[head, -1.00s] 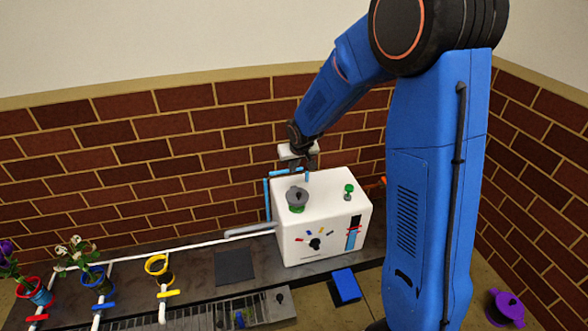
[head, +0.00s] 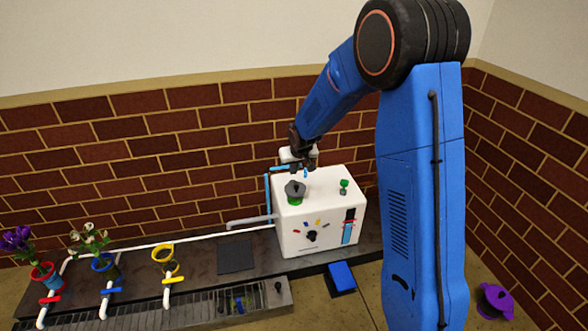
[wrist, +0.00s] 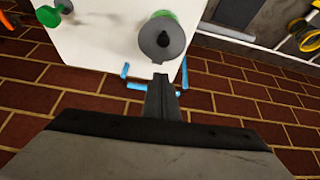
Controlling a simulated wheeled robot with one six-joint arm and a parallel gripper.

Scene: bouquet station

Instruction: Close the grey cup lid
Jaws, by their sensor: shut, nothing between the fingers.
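The grey cup lid (head: 295,187) is a round grey cone with a dark knob, at the left part of the white box's top. A green cup (head: 295,200) shows under it. In the wrist view the lid (wrist: 161,45) covers most of the green cup (wrist: 163,15), whose green shows past one edge; I cannot tell whether the lid is fully seated. My gripper (head: 304,169) is above the back edge of the box, just behind the lid. In the wrist view my gripper (wrist: 160,82) is shut and empty, its tips close to the lid's edge; contact is unclear.
The white box (head: 330,220) has a green knob (head: 343,184) on top and a blue pipe (head: 268,195) at its back left. A purple lidded thing (head: 495,300) is at the lower right.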

